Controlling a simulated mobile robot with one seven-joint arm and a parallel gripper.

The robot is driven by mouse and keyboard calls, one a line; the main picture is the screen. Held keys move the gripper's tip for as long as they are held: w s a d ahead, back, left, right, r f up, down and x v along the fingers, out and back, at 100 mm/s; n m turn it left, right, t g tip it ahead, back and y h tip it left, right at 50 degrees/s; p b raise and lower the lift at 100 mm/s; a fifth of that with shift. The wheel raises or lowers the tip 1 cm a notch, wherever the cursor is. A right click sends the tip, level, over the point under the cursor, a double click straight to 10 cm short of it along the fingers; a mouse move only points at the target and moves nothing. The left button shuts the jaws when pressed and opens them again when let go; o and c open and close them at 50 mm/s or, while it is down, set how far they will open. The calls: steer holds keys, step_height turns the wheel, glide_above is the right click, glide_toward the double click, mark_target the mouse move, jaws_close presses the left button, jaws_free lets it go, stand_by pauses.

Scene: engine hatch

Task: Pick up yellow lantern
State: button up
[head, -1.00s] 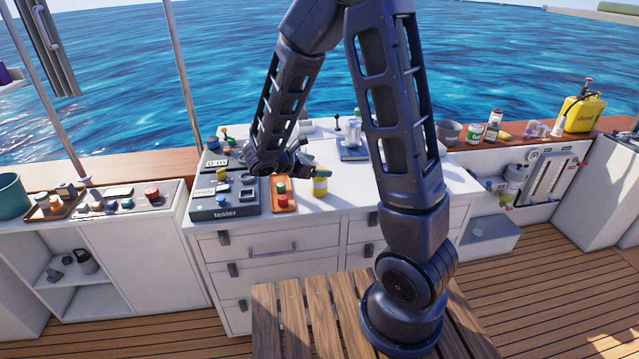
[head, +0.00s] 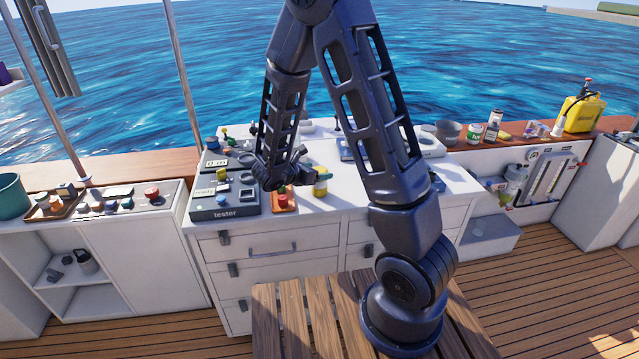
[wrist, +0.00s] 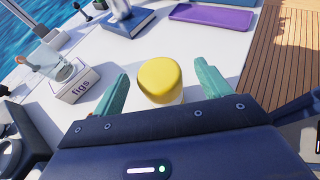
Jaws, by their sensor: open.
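The yellow lantern (head: 320,188) stands upright on the white worktop, just right of the red tray. In the wrist view its round yellow top (wrist: 159,80) shows between my gripper's two teal fingers, with a pale lower part partly hidden by the gripper body. My gripper (wrist: 162,82) is open, with one finger on each side of the lantern and a visible gap on both sides. In the head view my gripper (head: 312,179) is low over the worktop, close beside the lantern and partly covering it.
The tester box (head: 225,207) and the red tray (head: 284,203) with small parts lie left of the lantern. A box marked figs (wrist: 76,85), a blue book (wrist: 128,20) and a purple slab (wrist: 212,16) lie around it. The worktop edge is close by.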

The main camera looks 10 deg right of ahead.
mark_target(323, 168)
steer(key=x, duration=0.4)
steer(key=shift+w, duration=0.15)
steer(key=c, duration=1.2)
